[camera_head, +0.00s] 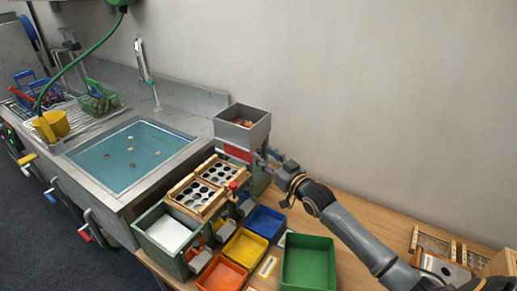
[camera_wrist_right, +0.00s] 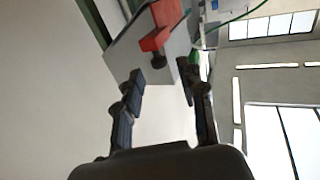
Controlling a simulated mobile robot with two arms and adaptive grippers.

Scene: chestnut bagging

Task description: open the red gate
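The red gate (camera_head: 236,153) is a flat red plate on the front of the grey hopper (camera_head: 243,128), below its open box. It also shows in the right wrist view (camera_wrist_right: 167,14), with a red block and a dark knob sticking out from it. My right gripper (camera_head: 266,157) is just to the right of the gate and hopper. In the right wrist view its fingers (camera_wrist_right: 161,76) are apart, with the knob ahead of the gap and nothing between them. Contact with the gate is not visible. My left gripper is not in view.
Wooden-framed boards with round holes (camera_head: 179,194) lie in front of the hopper. A green bin (camera_head: 308,242), a blue bin (camera_head: 283,219), a yellow bin (camera_head: 257,238) and an orange bin (camera_head: 218,264) stand close by. A water-filled sink (camera_head: 186,141) is on the left.

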